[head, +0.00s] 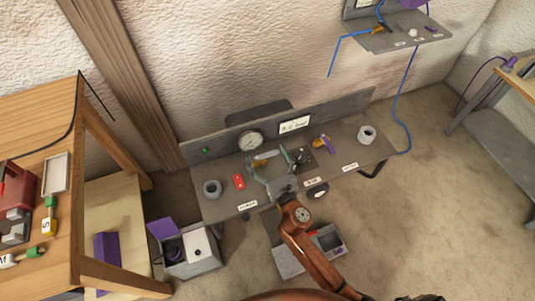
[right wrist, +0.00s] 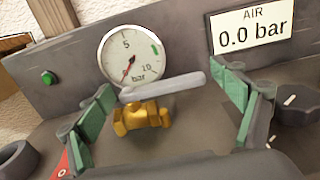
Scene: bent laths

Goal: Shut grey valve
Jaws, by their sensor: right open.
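The grey valve shows in the right wrist view as a brass body (right wrist: 143,117) with a long grey lever (right wrist: 165,87). The lever lies nearly level across the picture, its right end slightly higher. In the head view the valve (head: 265,155) is small, on the grey bench below the gauge. My right gripper (head: 269,168) is open over the bench. In the right wrist view its green fingers (right wrist: 170,97) stand left and right of the valve, apart from it, with the lever between them. My left gripper is not in view.
A round gauge (right wrist: 135,55) and an "AIR 0.0 bar" sign (right wrist: 251,27) stand behind the valve. A black knob (right wrist: 297,107) is at right.

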